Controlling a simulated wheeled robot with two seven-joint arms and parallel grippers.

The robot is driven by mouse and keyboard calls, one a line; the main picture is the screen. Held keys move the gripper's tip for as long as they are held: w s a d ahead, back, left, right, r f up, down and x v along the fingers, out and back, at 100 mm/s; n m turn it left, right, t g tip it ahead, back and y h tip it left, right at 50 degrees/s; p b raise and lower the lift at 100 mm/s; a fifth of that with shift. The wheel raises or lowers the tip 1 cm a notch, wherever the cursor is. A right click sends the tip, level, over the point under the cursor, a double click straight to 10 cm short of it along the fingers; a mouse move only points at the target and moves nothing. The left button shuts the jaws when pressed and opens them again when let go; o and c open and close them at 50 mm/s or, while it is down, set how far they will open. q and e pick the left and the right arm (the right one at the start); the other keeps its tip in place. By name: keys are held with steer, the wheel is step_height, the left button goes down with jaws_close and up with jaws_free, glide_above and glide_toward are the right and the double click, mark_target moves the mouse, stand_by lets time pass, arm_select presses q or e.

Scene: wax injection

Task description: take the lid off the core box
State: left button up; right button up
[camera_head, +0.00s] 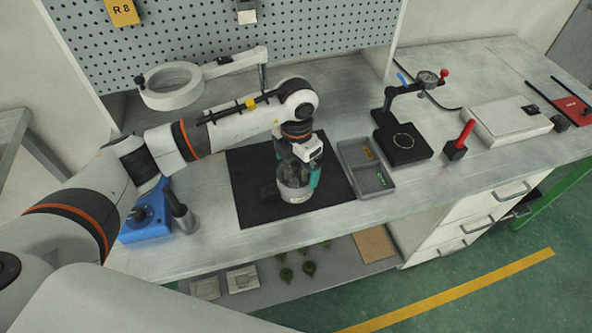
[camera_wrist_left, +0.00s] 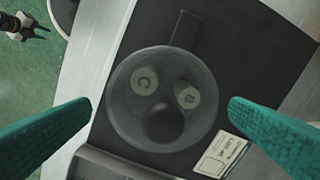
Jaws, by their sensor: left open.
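The core box is a round, see-through container (camera_head: 293,194) on the black mat (camera_head: 252,215), partly hidden by my gripper in the head view. In the left wrist view the round box (camera_wrist_left: 122,112) shows from above, with two pale discs, one marked C, and a dark round spot within its outline. I cannot tell the lid's edge from the box. My left gripper (camera_head: 298,180) points down over the box. Its teal fingers are open in the left wrist view (camera_wrist_left: 160,112), one on each side of the box, with nothing gripped. My right gripper is not in view.
A dark strip (camera_wrist_left: 184,28) sticks out beside the box, and a white label (camera_wrist_left: 222,155) lies near it. A grey divided tray (camera_head: 375,188) is right of the mat. A blue device (camera_head: 147,218) stands to the left, a black stand (camera_head: 403,146) to the right.

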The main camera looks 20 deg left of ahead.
mark_target(296, 171)
arm_select(q)
step_height(296, 171, down, 2)
steer(key=shift+a+f+p, duration=0.1)
steer(key=shift+f+p, duration=0.15)
steer(key=shift+p, duration=0.05)
steer(key=shift+f, duration=0.55)
steer(key=c, duration=0.8)
steer(key=shift+c, duration=0.3)
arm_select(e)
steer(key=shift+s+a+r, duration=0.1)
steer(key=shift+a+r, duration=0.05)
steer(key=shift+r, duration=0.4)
